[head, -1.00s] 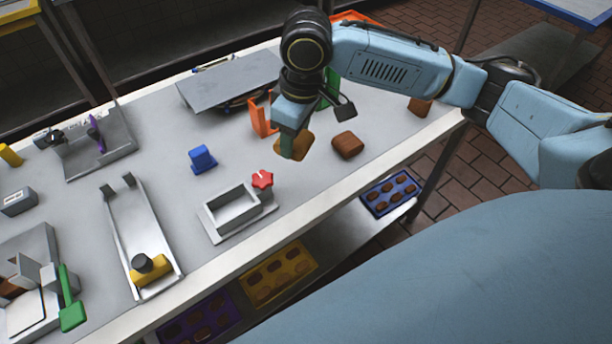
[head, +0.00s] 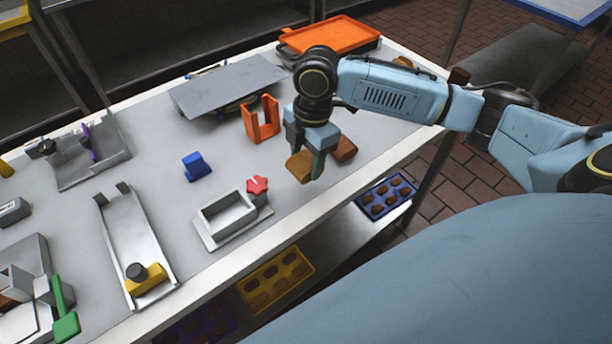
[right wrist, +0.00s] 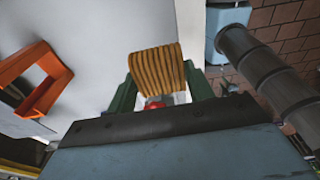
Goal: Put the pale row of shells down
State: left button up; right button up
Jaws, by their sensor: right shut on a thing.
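The pale row of shells (head: 299,167) is a ridged tan block. My right gripper (head: 311,165) is shut on it above the right part of the table, near the front edge. In the right wrist view the row (right wrist: 157,70) sits between the two green fingers (right wrist: 160,90), its ridges facing the camera. I cannot tell whether it touches the table. A darker brown block (head: 345,149) lies just right of the gripper, partly hidden by it. My left gripper is not in view.
An orange holder (head: 250,125) stands behind the gripper. A blue block (head: 196,167), a grey plate (head: 230,83) and an orange tray (head: 330,40) are farther off.

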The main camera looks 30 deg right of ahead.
notch_tip(320, 180, down, 6)
jog(key=shift+r+b, duration=0.1)
jog(key=shift+b, duration=0.3)
jog(key=o, duration=1)
jog(key=r, duration=0.4)
jog(key=d+r+p, duration=0.1)
jog(key=r, duration=0.7)
jog(key=shift+d+p, duration=0.2)
jog(key=shift+p, duration=0.15)
